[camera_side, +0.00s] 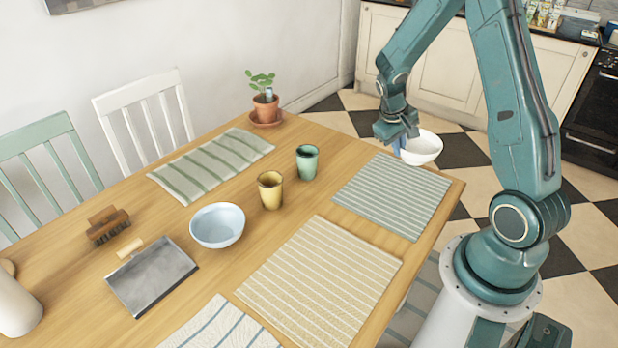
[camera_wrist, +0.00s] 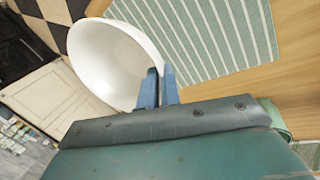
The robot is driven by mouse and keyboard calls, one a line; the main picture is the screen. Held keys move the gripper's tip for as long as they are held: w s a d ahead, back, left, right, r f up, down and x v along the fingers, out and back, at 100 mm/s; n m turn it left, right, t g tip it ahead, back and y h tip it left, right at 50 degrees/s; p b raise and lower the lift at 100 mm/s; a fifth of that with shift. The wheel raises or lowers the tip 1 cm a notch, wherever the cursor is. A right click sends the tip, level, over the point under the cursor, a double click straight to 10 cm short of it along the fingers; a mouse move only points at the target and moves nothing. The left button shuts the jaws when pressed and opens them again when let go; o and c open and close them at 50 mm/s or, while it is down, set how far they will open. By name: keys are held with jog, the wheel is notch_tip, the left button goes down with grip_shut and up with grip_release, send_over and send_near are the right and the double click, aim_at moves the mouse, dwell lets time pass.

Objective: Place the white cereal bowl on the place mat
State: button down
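The white cereal bowl (camera_side: 422,148) is held up in the air by my gripper (camera_side: 398,142), near the far right corner of the table. In the wrist view the white bowl (camera_wrist: 115,62) hangs from the blue fingers (camera_wrist: 158,88), which are shut on its rim. The bowl looks somewhat tilted there. Several place mats lie on the table. The grey-green striped mat (camera_side: 393,196) is nearest to the bowl, and it shows below and beside the bowl in the wrist view (camera_wrist: 225,35). A cream striped mat (camera_side: 320,280) lies in front of it. I cannot tell which mat the task means.
A green cup (camera_side: 307,162), a yellow cup (camera_side: 270,190) and a light blue bowl (camera_side: 217,225) stand mid-table. A potted plant (camera_side: 265,98) is at the back. The grey-green mat is bare.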

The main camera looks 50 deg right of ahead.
jog(key=shift+f, duration=4.85)
jog(key=shift+f, duration=0.1)
jog(key=c, duration=1.6)
grip_release()
jog(key=v, duration=1.2)
jog(key=shift+w, duration=0.1)
